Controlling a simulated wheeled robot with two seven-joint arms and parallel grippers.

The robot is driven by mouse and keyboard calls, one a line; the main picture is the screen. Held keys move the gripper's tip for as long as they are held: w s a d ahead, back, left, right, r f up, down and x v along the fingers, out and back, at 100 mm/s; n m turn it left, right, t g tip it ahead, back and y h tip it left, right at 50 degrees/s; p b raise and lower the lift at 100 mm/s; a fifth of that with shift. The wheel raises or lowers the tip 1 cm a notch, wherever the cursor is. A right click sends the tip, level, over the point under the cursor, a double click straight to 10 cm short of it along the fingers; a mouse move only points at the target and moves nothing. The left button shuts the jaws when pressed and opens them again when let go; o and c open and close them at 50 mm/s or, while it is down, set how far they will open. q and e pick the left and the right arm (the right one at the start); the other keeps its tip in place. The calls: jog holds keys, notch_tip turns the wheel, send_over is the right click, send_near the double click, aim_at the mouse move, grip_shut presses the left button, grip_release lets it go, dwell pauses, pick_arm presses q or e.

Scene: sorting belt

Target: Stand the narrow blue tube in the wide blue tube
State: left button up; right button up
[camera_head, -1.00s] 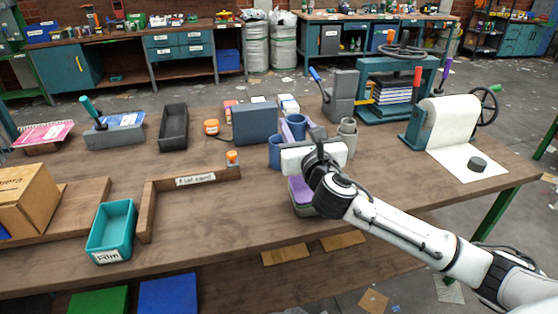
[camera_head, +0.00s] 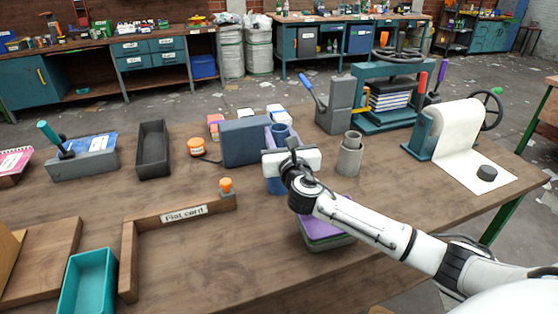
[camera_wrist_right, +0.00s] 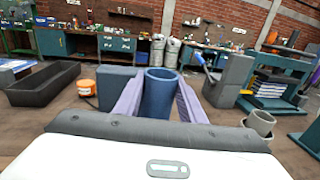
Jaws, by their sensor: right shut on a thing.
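My right gripper (camera_head: 279,137) has its lavender fingers shut on the narrow blue tube (camera_head: 281,131), held upright with its open rim up. In the right wrist view the tube (camera_wrist_right: 160,92) shows between the two fingers. The wide blue tube (camera_head: 275,187) stands on the table, with its lower part showing just below the white gripper body. The gripper hides its rim, so I cannot tell whether the narrow tube's lower end is above it or inside it. My left gripper is not in view.
A grey tube pair (camera_head: 349,155) stands to the right, the narrow one in the wide one. A blue-grey block (camera_head: 245,142) is close behind on the left. A purple-topped stack (camera_head: 318,228) lies under my right arm.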

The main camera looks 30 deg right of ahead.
notch_tip(320, 180, down, 7)
jog(key=shift+r+b, duration=0.1)
jog(key=shift+b, duration=0.55)
jog(key=shift+f, duration=0.3)
jog(key=o, duration=1.3)
jog(key=shift+r, duration=0.3)
jog(key=v, duration=1.2)
